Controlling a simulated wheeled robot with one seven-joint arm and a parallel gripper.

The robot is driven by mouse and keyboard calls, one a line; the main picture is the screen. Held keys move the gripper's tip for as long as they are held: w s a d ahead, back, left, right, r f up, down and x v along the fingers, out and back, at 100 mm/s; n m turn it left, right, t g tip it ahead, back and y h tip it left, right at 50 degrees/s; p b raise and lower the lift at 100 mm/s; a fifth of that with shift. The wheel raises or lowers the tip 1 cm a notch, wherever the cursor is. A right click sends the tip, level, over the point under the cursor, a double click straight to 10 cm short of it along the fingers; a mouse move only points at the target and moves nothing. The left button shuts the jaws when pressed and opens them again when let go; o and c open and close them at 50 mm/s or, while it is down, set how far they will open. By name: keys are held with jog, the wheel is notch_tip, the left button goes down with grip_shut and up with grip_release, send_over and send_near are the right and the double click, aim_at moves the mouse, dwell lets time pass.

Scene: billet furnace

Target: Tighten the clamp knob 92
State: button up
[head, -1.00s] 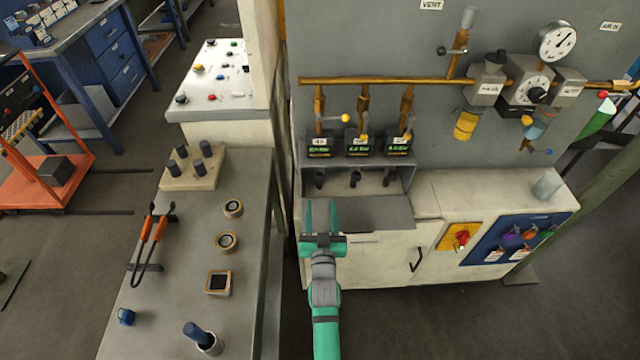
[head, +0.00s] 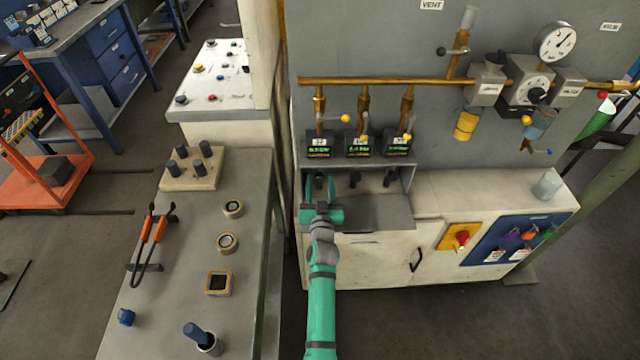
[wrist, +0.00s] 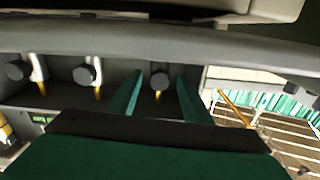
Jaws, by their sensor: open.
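Three dark round knobs sit in a row in the grey recess under three small units with green displays. The left knob (head: 319,180) is the one at my gripper, and the middle (head: 355,179) and right (head: 389,178) knobs are clear of it. My gripper (head: 319,192) is open, its teal fingers reaching into the recess. In the wrist view the fingers (wrist: 159,88) point at one knob (wrist: 160,80), which shows between them; I cannot tell whether they touch it. The number plates above are too small to read, so I cannot tell which knob is 92.
A grey shelf (head: 372,214) lies right of my gripper. The recess side walls are close to the outer knobs. A brass pipe (head: 420,82) with yellow-tipped levers runs above. A bench (head: 180,270) with rings and tongs stands left.

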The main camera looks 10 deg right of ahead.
jog(key=c, duration=1.1)
jog(key=shift+o, duration=0.2)
jog(key=shift+m, duration=1.6)
jog(key=o, duration=1.1)
jog(key=shift+c, duration=0.2)
jog(key=shift+s, duration=0.1)
jog(key=s, duration=0.3)
jog(key=s+a, duration=0.1)
jog(key=s, duration=0.3)
jog(key=s+a, duration=0.1)
jog(key=s, duration=0.2)
jog(key=shift+s, duration=0.25)
